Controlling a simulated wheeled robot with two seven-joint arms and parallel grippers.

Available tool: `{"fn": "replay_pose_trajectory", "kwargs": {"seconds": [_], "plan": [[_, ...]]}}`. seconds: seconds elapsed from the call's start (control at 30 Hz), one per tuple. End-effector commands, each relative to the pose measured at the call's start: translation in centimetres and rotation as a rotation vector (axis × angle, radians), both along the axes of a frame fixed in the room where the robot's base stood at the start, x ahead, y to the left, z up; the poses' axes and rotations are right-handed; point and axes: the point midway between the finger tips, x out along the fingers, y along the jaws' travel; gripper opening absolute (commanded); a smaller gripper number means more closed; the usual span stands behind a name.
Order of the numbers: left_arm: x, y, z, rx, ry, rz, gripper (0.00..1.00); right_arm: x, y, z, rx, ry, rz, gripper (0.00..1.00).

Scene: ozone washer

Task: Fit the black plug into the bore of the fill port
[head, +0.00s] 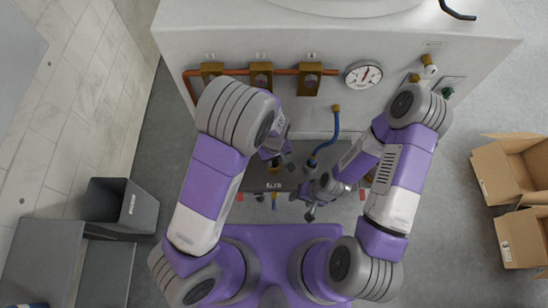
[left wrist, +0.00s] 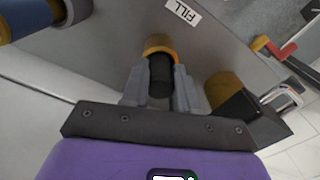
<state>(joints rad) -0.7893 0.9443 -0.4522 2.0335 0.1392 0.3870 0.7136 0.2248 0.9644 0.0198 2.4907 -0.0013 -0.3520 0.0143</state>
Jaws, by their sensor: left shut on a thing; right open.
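My left gripper (head: 283,160) is over the dark shelf at the front of the machine. In the left wrist view its grey fingers (left wrist: 160,92) are shut on the black plug (left wrist: 160,76). The far end of the plug meets the brass ring of the fill port (left wrist: 158,42), beside the white FILL label (left wrist: 183,12). The bore is hidden behind the plug, and I cannot tell whether the plug's end is inside it. My right gripper (head: 311,207) is open and empty, below and right of the left one in the head view.
A brass fitting (left wrist: 224,85) stands close right of my left fingers, with a red-handled valve (left wrist: 280,48) beyond. A blue hose (head: 331,141) hangs near both grippers. A gauge (head: 363,75) is on the machine. Open cardboard boxes (head: 505,170) lie right, a grey bin (head: 120,203) left.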

Motion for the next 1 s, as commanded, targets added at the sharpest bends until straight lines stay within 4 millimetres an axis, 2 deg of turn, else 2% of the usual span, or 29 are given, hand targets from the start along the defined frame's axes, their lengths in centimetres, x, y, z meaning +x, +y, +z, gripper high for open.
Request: {"fn": "replay_pose_trajectory", "kwargs": {"seconds": [0.27, 0.3, 0.47, 0.77, 0.87, 1.0], "plan": [[0.0, 0.0, -0.8, 0.000, 0.000, 0.000, 0.00, 0.0, 0.0, -0.6, 0.000, 0.000, 0.000, 0.59], [0.0, 0.0, -0.7, -0.001, 0.000, 0.000, 0.33, 0.0, 0.0, -0.5, 0.000, 0.000, 0.000, 0.59], [0.0, 0.0, -0.7, -0.001, 0.000, 0.000, 0.58, 0.0, 0.0, -0.5, 0.000, 0.000, 0.000, 0.59], [0.0, 0.0, -0.5, -0.001, 0.000, 0.000, 0.58, 0.0, 0.0, -0.5, 0.000, 0.000, 0.000, 0.59], [0.1, -0.1, 0.4, -0.001, -0.003, -0.001, 0.58, 0.0, 0.0, -0.3, 0.000, 0.000, 0.000, 0.59], [0.1, -0.1, 2.8, -0.004, -0.005, -0.002, 0.58, 0.0, 0.0, 0.1, 0.000, 0.000, 0.000, 0.59]]}}
